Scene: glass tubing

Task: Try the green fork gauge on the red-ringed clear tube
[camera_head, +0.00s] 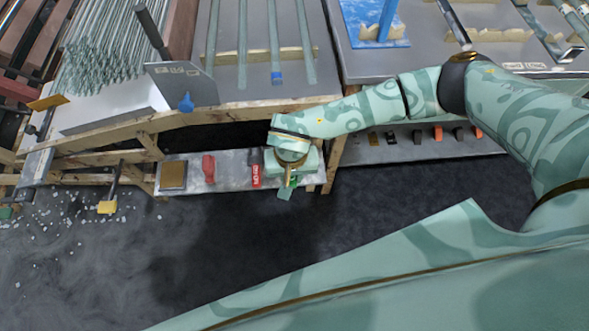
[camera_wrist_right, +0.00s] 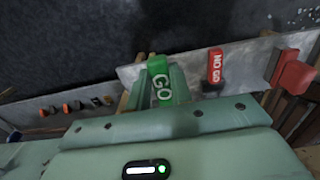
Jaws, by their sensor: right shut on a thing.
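My right gripper (camera_head: 287,181) is over the low grey shelf below the bench. It is shut on the green fork gauge (camera_head: 286,193), whose tip shows below the fingers. In the right wrist view the gauge (camera_wrist_right: 160,82) shows the word GO between my two fingers (camera_wrist_right: 161,88). Its fork end cannot be made out. My left gripper is not in view.
A red NO GO gauge (camera_head: 256,175) lies just left of my gripper; it also shows in the right wrist view (camera_wrist_right: 216,67). A red-handled thing (camera_head: 209,168) and a tan block (camera_head: 173,175) share the shelf (camera_head: 231,182). An upright grey plate (camera_head: 183,84) stands at the bench's left.

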